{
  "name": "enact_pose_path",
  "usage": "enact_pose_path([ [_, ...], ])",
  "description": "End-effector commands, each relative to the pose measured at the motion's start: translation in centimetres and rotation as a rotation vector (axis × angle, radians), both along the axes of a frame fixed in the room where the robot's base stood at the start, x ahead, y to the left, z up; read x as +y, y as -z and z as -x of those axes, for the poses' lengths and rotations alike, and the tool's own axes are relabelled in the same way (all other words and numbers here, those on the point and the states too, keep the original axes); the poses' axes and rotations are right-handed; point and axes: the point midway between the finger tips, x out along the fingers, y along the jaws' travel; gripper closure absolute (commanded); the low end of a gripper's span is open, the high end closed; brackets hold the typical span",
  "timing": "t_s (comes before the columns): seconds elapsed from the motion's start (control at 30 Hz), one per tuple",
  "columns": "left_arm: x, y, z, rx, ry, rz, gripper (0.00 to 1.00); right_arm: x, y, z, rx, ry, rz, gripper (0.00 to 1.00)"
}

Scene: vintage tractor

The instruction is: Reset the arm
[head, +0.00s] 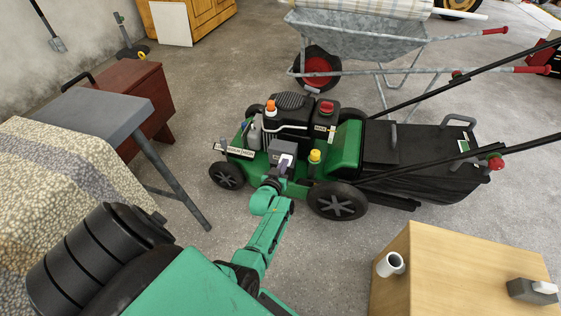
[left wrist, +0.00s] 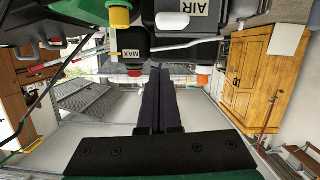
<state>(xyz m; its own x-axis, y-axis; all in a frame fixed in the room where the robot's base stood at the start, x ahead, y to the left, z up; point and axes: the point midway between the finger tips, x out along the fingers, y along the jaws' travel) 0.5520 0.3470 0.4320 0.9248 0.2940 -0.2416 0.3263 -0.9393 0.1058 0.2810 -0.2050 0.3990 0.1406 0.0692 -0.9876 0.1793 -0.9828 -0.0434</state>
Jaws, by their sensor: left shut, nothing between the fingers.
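My left arm reaches up from the bottom of the head view to the near side of a green and black lawn mower (head: 347,155). My left gripper (head: 286,160) is at the mower's engine, beside a yellow cap (head: 315,156). In the left wrist view the two dark fingers (left wrist: 158,82) lie together, shut and empty. Ahead of them are the engine parts with the AIR label (left wrist: 178,14), the MAX label (left wrist: 130,54) and the yellow cap (left wrist: 120,16). I cannot tell whether the fingertips touch the engine. My right gripper is not in view.
A grey wheelbarrow (head: 360,38) stands behind the mower. A dark table (head: 92,112) is at the left, by a red-brown cabinet (head: 150,88). Concrete floor (head: 330,250) lies free between.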

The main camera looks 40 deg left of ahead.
Motion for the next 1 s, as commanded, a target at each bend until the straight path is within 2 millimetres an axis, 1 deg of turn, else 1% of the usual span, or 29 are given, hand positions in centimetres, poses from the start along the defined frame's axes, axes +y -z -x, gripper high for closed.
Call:
enact_pose_path([
  [0.03, -0.4, -0.6, 1.0, 0.003, 0.000, 0.002, 1.00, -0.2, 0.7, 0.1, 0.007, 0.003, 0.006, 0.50],
  [0.13, -0.9, -1.0, 2.5, 0.002, 0.000, 0.002, 1.00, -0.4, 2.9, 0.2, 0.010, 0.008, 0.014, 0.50],
  [0.2, -1.2, -1.1, 3.3, 0.001, 0.000, 0.001, 1.00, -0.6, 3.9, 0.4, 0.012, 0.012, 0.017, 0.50],
  [0.3, -1.3, -1.1, 3.8, 0.000, 0.000, 0.001, 1.00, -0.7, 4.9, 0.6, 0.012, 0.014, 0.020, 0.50],
  [0.57, -1.5, -0.9, 4.0, 0.010, 0.008, 0.001, 1.00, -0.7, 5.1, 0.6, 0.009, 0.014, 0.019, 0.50],
  [0.67, -2.3, 0.5, 4.9, 0.117, 0.070, 0.006, 1.00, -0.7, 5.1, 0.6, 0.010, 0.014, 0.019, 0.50],
  [0.77, -4.4, 3.1, 7.6, 0.327, 0.183, 0.017, 1.00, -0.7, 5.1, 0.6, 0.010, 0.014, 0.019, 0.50],
  [0.8, -5.5, 4.1, 9.0, 0.420, 0.227, 0.022, 1.00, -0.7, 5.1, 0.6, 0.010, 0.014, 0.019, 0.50],
  [0.87, -7.0, 5.4, 11.4, 0.547, 0.284, 0.028, 1.00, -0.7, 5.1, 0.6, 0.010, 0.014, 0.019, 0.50],
  [0.9, -7.9, 6.1, 12.9, 0.624, 0.317, 0.031, 1.00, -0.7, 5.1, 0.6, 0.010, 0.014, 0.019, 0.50],
  [0.97, -9.1, 7.0, 15.4, 0.734, 0.360, 0.034, 1.00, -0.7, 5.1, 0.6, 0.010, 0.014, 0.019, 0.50],
  [1.0, -9.8, 7.4, 17.0, 0.800, 0.385, 0.035, 1.00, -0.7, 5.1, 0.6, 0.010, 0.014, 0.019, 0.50],
])
